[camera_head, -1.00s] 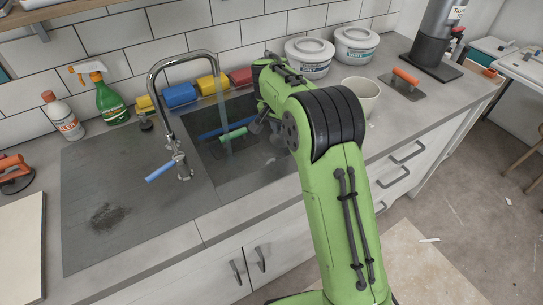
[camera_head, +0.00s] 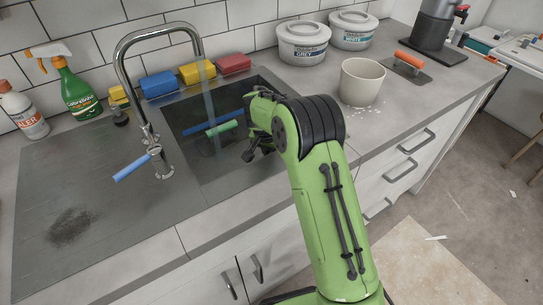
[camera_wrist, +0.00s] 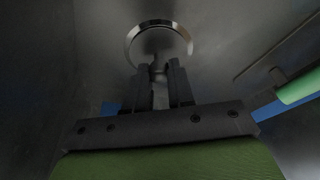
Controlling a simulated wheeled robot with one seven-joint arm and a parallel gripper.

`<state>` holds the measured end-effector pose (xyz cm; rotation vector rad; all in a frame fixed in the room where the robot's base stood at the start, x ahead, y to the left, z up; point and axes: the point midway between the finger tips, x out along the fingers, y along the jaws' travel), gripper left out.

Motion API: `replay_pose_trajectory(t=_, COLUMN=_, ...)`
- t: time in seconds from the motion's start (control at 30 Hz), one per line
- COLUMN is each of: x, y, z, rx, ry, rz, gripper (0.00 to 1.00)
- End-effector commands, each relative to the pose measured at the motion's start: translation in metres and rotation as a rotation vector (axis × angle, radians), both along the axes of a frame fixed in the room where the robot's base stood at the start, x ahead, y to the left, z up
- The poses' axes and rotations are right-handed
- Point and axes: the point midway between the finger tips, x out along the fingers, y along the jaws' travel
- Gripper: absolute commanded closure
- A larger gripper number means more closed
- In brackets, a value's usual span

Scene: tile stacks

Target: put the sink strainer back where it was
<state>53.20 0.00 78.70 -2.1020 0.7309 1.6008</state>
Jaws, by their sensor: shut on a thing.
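My gripper (camera_head: 250,153) reaches down into the dark sink basin (camera_head: 190,150), near its right front part. In the wrist view, its two dark fingers (camera_wrist: 160,72) are shut on a small grey piece, which I take for the knob of the sink strainer (camera_wrist: 157,66). A shiny round metal ring shows just beyond the fingertips. I cannot tell whether it is the strainer's rim or the drain's rim, nor whether the strainer touches the basin floor. The strainer is hidden in the head view.
A green-and-blue tool (camera_head: 222,128) lies in the basin beside my gripper. A stream of water falls from the tap (camera_head: 150,100). Blue, yellow and red sponges (camera_head: 197,71) line the back edge. A cup (camera_head: 361,82) stands right of the sink.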

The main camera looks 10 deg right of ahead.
Motion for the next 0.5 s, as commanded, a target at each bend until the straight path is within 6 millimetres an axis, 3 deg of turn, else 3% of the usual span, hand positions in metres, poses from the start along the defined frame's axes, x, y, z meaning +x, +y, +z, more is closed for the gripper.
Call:
replay_pose_trajectory(t=0.3, x=0.0005, y=0.0, z=-0.0028, rx=0.0, ry=-0.002, rz=-0.001, gripper=1.0)
replay_pose_trajectory(t=0.33, x=0.0004, y=0.0001, z=-0.002, rx=0.0, ry=-0.002, rz=-0.001, gripper=0.73)
replay_pose_trajectory(t=0.47, x=0.0004, y=0.0, z=-0.0015, rx=0.0, ry=-0.002, rz=-0.001, gripper=0.53)
replay_pose_trajectory(t=0.5, x=0.0004, y=0.0, z=-0.0015, rx=0.0, ry=-0.002, rz=-0.001, gripper=0.52)
